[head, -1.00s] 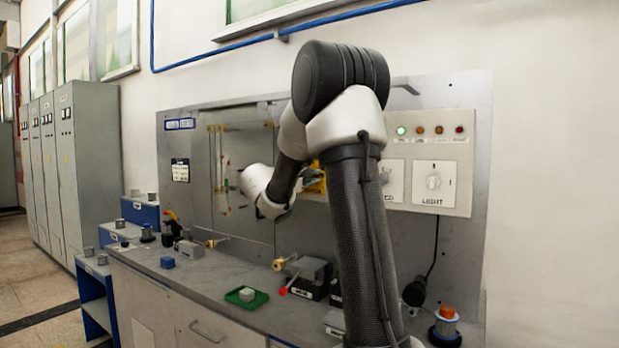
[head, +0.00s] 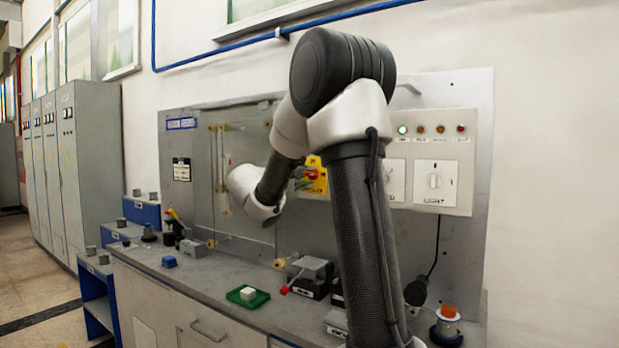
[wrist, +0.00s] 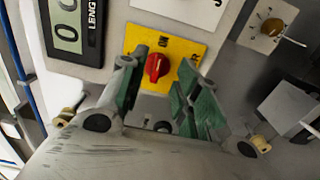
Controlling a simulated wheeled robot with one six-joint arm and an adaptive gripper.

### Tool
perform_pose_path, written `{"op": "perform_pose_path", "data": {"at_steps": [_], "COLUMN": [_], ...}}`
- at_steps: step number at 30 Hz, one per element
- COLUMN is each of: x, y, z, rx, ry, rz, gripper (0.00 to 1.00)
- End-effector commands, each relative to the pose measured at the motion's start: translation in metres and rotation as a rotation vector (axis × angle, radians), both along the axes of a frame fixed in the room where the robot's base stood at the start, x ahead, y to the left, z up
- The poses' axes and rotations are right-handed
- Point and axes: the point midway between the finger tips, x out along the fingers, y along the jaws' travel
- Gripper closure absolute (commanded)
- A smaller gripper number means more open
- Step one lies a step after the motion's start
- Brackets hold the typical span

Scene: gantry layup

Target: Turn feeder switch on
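The white rotary switch plate (head: 395,180) beside the plate labelled LIGHT (head: 435,183) is partly hidden by my arm in the head view. Its label is cut off by the arm. In the wrist view, a red knob on a yellow plate (wrist: 184,48) lies beyond my fingertips, between them in the picture. This yellow plate also shows in the head view (head: 317,168). My gripper (wrist: 158,72) is open, its green-padded fingers apart and nothing between them. I cannot tell its exact distance from the red knob.
A LENG display (wrist: 68,25) and a cropped white plate (wrist: 190,8) show at the wrist view's top. Another plate with a tan knob (wrist: 271,27) is at upper right. Indicator lamps (head: 432,129) sit above the switches. A green tray (head: 262,301) and fixtures occupy the bench.

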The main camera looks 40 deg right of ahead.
Motion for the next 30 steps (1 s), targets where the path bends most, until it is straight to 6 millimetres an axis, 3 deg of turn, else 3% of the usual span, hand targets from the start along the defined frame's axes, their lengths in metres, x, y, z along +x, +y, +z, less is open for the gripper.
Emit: {"op": "perform_pose_path", "data": {"at_steps": [6,12,30], "x": [-0.015,-0.024,-0.025], "y": [0.047,0.069,0.072], "z": [0.0,0.0,0.0], "rx": [-0.001,0.0,-0.001], "ry": [0.002,0.001,0.003], "rz": [0.005,0.001,0.0], "gripper": [0.68,0.68,0.68]}}
